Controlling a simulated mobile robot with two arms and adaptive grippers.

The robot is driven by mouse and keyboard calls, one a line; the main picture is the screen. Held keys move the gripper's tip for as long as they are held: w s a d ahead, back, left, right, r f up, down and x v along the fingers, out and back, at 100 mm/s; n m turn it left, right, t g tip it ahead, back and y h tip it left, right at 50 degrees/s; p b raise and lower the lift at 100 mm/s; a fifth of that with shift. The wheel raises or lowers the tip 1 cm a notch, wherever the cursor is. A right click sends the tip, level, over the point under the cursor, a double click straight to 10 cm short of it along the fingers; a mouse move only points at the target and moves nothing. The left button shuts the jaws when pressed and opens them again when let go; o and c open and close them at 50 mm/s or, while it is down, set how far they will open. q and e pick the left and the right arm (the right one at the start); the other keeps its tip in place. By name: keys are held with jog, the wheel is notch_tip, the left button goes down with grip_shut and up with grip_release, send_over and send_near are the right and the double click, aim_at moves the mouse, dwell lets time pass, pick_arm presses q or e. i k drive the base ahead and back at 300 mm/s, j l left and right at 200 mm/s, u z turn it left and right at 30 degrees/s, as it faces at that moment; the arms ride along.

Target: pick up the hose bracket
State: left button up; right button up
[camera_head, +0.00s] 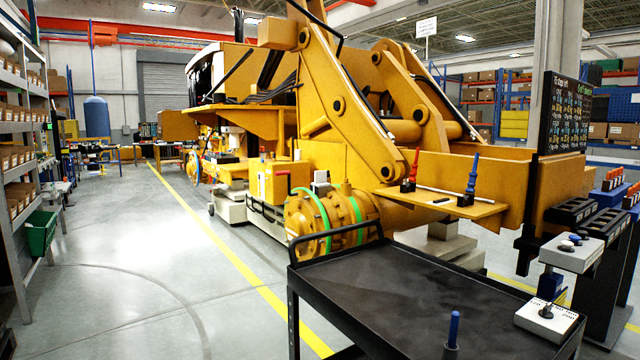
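I cannot tell for sure which thing is the hose bracket. On a yellow ledge of the big machine stand a red-handled piece (411,172) and a blue-handled piece (473,176), both upright, each on a dark base. Neither of my grippers is in view.
A black cart (385,268) with a raised rim and handle stands in front, its top mostly bare. A large yellow machine (345,130) fills the middle. Grey boxes (547,318) with knobs stand at right. Shelves (20,140) line the left. Open floor (130,270) lies left of the cart.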

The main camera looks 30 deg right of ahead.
aim_at(321, 177)
jog(key=z, duration=0.25)
jog(key=i, duration=6.25)
jog(key=j, duration=0.1)
